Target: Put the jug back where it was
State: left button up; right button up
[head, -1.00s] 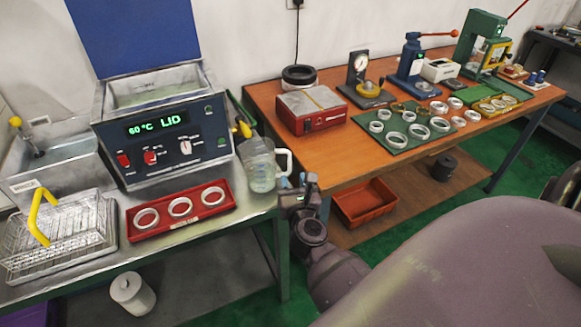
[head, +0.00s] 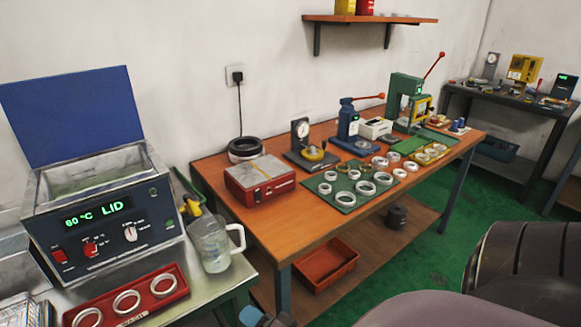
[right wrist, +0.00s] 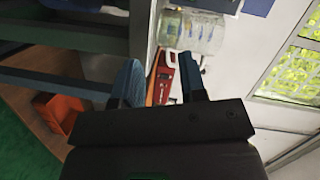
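The clear jug (head: 212,245) with a white handle stands upright on the right end of the steel bench, beside the heated bath (head: 95,215). It holds some pale liquid low down. In the right wrist view the jug (right wrist: 203,36) appears beyond the fingertips, apart from them. My right gripper (right wrist: 162,82) is open and empty, its two blue fingers spread. In the head view only a bit of my right gripper (head: 262,318) shows at the bottom edge, below and right of the jug. My left gripper is not in view.
A red tray (head: 125,300) with three rings lies in front of the bath. The wooden table (head: 262,222) to the right carries a red box (head: 260,180), a green mat with rings, and presses. An orange bin (head: 325,265) sits on its lower shelf.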

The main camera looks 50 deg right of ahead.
jog(key=s+f+n+g, duration=0.5)
jog(key=s+f+n, duration=0.3)
jog(key=n, duration=0.7)
jog(key=shift+s+n+g, duration=0.3)
jog(key=shift+s+n, duration=0.1)
jog(key=shift+s, duration=0.7)
jog(key=shift+r, duration=0.15)
